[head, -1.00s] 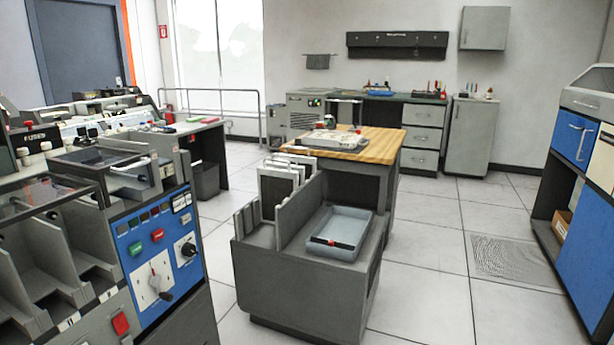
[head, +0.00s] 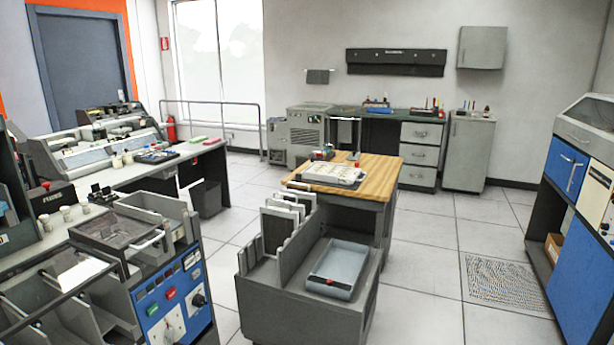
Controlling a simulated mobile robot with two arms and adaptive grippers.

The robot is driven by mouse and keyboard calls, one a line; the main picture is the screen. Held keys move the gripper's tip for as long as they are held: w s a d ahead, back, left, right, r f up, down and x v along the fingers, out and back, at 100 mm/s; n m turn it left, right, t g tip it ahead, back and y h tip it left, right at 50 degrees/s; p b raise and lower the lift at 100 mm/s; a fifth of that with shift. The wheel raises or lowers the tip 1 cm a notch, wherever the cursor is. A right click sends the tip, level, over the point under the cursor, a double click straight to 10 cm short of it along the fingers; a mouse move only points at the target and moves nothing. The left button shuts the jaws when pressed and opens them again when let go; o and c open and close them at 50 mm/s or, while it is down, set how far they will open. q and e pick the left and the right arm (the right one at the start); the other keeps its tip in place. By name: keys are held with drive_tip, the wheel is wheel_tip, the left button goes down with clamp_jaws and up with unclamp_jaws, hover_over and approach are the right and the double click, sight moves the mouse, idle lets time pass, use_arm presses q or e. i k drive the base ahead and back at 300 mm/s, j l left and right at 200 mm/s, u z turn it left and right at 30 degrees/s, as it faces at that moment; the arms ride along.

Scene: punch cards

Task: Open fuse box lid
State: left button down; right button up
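A dark box (head: 52,199) with a label that seems to read "FUSES" stands at the left, on the bench behind the near grey machine. A small red part shows on its top. Its lid cannot be made out clearly at this size; it looks closed. A grey wall cabinet (head: 482,51) with its door shut hangs at the upper right; I cannot tell whether it has to do with fuses. Neither of my grippers is in view.
A grey machine with a blue control panel (head: 174,306) fills the lower left. A grey cart with a shallow tray (head: 338,269) stands in the middle, before a wooden-topped table (head: 379,178). A blue cabinet (head: 585,233) is at the right. Floor (head: 429,240) between is clear.

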sight(49, 194)
drive_tip(key=u, duration=1.4)
